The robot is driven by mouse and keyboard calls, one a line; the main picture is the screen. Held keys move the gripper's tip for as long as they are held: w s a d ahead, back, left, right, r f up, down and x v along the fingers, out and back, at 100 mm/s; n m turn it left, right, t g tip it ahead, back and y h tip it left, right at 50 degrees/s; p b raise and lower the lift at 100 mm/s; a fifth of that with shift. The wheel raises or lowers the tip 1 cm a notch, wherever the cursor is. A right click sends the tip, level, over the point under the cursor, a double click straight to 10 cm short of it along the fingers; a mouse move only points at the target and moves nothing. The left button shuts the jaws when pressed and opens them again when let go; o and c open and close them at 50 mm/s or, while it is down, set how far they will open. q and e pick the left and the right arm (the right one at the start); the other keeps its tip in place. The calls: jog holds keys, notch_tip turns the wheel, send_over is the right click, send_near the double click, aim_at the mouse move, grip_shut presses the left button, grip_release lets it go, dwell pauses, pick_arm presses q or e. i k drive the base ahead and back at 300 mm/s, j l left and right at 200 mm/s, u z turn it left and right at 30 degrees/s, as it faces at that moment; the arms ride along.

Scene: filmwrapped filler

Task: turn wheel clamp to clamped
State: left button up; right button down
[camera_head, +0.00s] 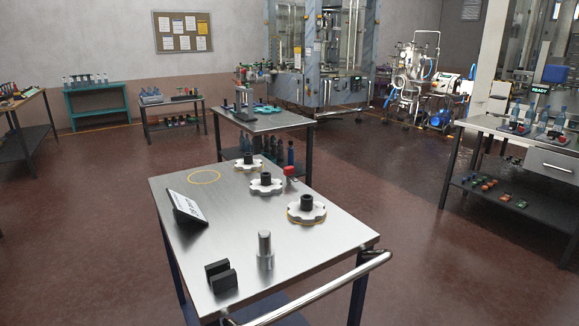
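No part is plainly marked as the wheel clamp, and I cannot tell its state. On the steel-topped cart (240,225) lie three white notched wheels with black hubs: a near one (306,212), a middle one (266,186) and a far one (248,164). A red knob (289,171) shows beside the middle wheel, near the cart's far right edge. An upright metal post (265,252) stands near the front, and a black two-part block (221,276) sits to its left. Neither of my grippers is in view.
A tilted display panel (186,208) stands at the cart's left, near a yellow ring mark (204,177). A push handle (320,290) juts from the near right. A second table (262,122) stands behind; a bench (520,132) is at right. Floor at left is open.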

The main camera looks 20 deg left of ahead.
aim_at(288, 171)
jog(key=i+l+u, duration=0.1)
jog(key=i+l, duration=0.2)
jog(key=i+l+u, duration=0.1)
jog(key=i+l, duration=0.15)
jog(key=i+l+u, duration=0.1)
jog(key=i+l, duration=0.2)
jog(key=i+l+u, duration=0.15)
jog(key=l, duration=0.25)
jog(key=i+l+u, duration=0.1)
jog(key=i+l, duration=0.2)
jog(key=i+l+u, duration=0.1)
jog(key=i+l, duration=0.15)
jog(key=l, duration=0.25)
jog(key=i+l+u, duration=0.1)
jog(key=l, duration=0.3)
jog(key=i+l+u, duration=0.1)
jog(key=i+l, duration=0.15)
jog(key=l, duration=0.2)
